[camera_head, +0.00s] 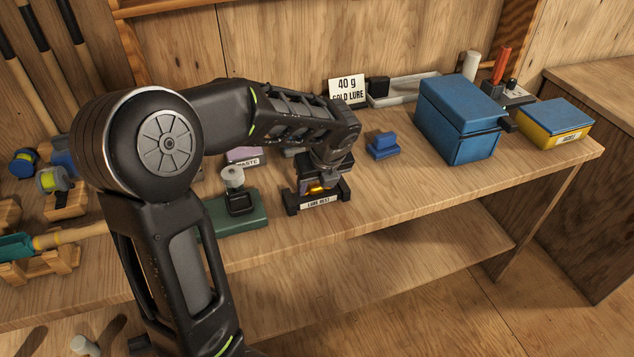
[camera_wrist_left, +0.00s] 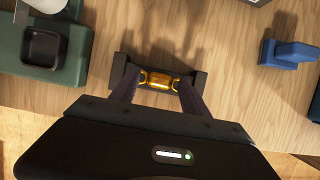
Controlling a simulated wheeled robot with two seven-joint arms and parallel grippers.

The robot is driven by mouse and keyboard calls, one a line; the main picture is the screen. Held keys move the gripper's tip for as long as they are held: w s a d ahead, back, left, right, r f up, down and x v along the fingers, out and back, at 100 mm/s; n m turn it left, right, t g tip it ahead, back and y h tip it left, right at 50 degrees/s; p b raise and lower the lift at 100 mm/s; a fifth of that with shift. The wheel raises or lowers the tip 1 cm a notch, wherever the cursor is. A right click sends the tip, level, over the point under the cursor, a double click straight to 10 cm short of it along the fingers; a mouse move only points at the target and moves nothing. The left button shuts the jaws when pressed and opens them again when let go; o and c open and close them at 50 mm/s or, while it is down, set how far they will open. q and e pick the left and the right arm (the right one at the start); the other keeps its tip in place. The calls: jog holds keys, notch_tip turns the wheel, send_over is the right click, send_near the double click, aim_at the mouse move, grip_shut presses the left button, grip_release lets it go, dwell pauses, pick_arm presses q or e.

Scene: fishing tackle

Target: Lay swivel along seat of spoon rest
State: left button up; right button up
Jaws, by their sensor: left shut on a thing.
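My left gripper (camera_head: 317,183) points down over the black rest (camera_head: 343,195), whose front label seems to read "LURE REST". It is shut on a shiny gold piece (camera_wrist_left: 158,80), which looks like a gold lure rather than a swivel. In the left wrist view the piece lies lengthwise between the two raised ends of the rest (camera_wrist_left: 201,79), with one finger near each of its ends. I cannot tell whether it touches the seat. In the head view the fingers and the rest hide part of it. My right gripper is out of view.
A green base (camera_head: 256,213) with a black cup stands left of the rest. A small blue block (camera_head: 382,146) and a large blue box (camera_head: 458,120) stand to the right. A "40 g GOLD LURE" sign (camera_head: 347,91) is behind. Bare wood lies right of the rest.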

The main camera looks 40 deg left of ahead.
pick_arm(q)
jog(key=shift+f, duration=0.1)
jog(key=o, duration=1.4)
jog(key=shift+d+r, duration=0.1)
jog(key=shift+r, duration=0.4)
jog(key=v, duration=1.1)
jog(key=shift+s, duration=0.1)
